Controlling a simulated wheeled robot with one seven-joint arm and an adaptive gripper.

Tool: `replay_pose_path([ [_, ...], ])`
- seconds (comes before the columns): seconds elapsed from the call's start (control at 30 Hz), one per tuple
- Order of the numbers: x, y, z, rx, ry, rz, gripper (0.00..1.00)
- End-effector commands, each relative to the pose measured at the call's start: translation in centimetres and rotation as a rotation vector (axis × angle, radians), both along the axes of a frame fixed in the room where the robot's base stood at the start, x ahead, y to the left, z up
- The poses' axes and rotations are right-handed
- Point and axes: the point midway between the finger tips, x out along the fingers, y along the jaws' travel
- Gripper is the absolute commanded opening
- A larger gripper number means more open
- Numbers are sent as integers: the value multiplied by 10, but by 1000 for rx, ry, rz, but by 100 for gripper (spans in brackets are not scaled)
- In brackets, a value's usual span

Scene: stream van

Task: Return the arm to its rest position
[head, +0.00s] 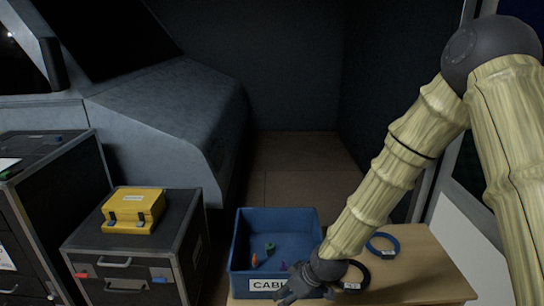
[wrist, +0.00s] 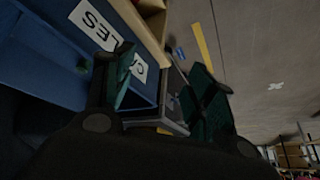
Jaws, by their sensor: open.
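My gripper (head: 297,287) is at the front right corner of the blue bin, low in the head view, at the end of my arm. In the wrist view my gripper (wrist: 160,90) shows two dark green fingers spread apart with nothing between them. The blue bin (head: 240,240) has a white label, partly hidden behind my gripper. In the wrist view the bin (wrist: 40,55) fills the upper left, close to the left finger; I cannot tell whether they touch. Small coloured pieces (head: 268,248) lie inside the bin.
The bin stands on a wooden table (head: 425,265). A blue ring (head: 383,246) and a dark ring (head: 364,275), each with a tag, lie right of it. A yellow case (head: 132,211) sits on a black flight case (head: 180,240) at left. Floor (head: 300,165) shows behind the table.

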Motion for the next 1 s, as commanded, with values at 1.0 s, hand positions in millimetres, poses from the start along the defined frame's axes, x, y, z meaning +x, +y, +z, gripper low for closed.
replay_pose_path([
  [1.0,-265,-138,-283,-147,404,-662,56],
])
